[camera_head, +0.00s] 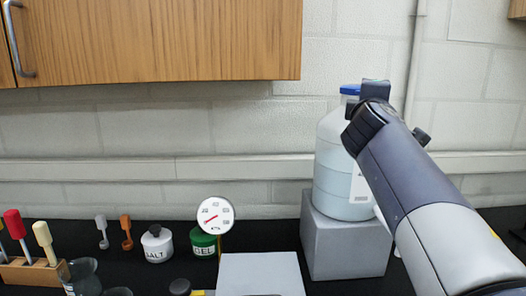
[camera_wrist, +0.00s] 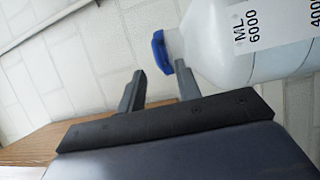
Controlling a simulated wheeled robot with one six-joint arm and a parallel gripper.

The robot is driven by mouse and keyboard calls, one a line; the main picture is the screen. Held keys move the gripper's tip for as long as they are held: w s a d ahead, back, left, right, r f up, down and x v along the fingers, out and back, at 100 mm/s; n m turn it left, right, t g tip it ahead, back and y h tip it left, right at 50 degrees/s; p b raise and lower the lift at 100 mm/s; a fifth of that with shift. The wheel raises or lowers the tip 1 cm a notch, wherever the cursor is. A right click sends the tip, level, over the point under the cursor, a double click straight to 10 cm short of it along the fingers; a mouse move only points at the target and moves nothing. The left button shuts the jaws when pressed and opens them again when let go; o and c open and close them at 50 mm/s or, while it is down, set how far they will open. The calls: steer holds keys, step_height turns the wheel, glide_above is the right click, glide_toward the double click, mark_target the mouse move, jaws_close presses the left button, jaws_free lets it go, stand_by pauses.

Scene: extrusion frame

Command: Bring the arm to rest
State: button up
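My arm reaches in from the lower right of the head view, raised, with my gripper (camera_head: 376,90) at its upper end. In that view the gripper overlaps the upper right of a large translucent bottle with a blue cap (camera_head: 350,89). In the wrist view my gripper (camera_wrist: 159,69) has its two grey fingers apart, with nothing held between them. The bottle (camera_wrist: 225,45) shows beyond the fingers, tilted by the camera's roll. The exact gap between gripper and bottle cannot be told.
The bottle stands on a grey block (camera_head: 345,245) on the black counter. A wooden cabinet (camera_head: 160,40) hangs at the upper left. Below are a white dial (camera_head: 215,215), a green gel jar (camera_head: 204,243), a white salt jar (camera_head: 157,243) and a wooden rack (camera_head: 30,275) of tools.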

steer(key=p+x, duration=0.2)
steer(key=x, duration=0.5)
steer(key=shift+s+r+p, duration=0.1)
steer(key=shift+r+p, duration=0.25)
steer(key=shift+p, duration=0.05)
steer(key=shift+s+a+r, duration=0.1)
steer(key=shift+s+r, duration=0.05)
steer(key=shift+p, duration=0.3)
